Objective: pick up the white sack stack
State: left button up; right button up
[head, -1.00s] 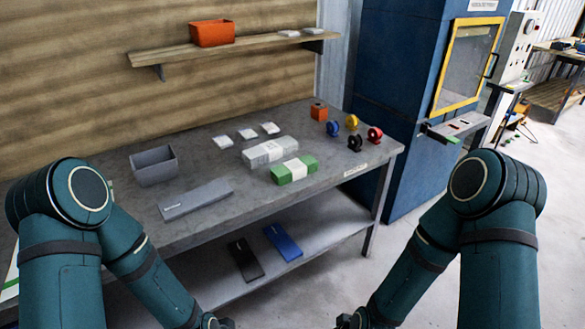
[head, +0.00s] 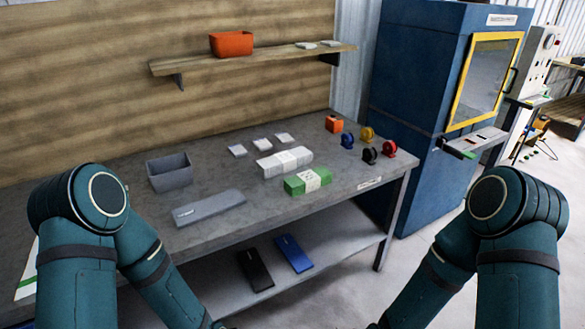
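The white sack stack (head: 284,162) lies on the grey workbench (head: 230,225), a long white bundle with a paler band around its middle. It sits just behind a green stack (head: 308,181) with a white band, and in front of several small white packets. Both of my arms come in from the lower corners of the head view, in front of the bench. Their forearms run down out of the bottom edge, so neither gripper shows. Nothing covers the white stack except a little of its front right, near the green stack.
A grey open bin (head: 169,172) and a flat grey box (head: 209,208) lie left on the bench. Tape rolls (head: 369,155) and an orange box (head: 334,124) stand right. A shelf (head: 280,58) hangs above. A blue cabinet (head: 425,110) stands beyond the bench's right end.

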aim_at(285, 162)
jog(key=l+u, duration=0.1)
jog(key=u, duration=0.3)
jog(key=i+l+u, duration=0.1)
jog(key=u, duration=0.3)
jog(key=l+u, duration=0.15)
jog(key=u, duration=0.2)
jog(key=l+u, duration=0.65)
jog(key=l, duration=0.25)
jog(key=k+l+u, duration=0.1)
jog(key=l+u, duration=0.15)
jog(key=l, duration=0.7)
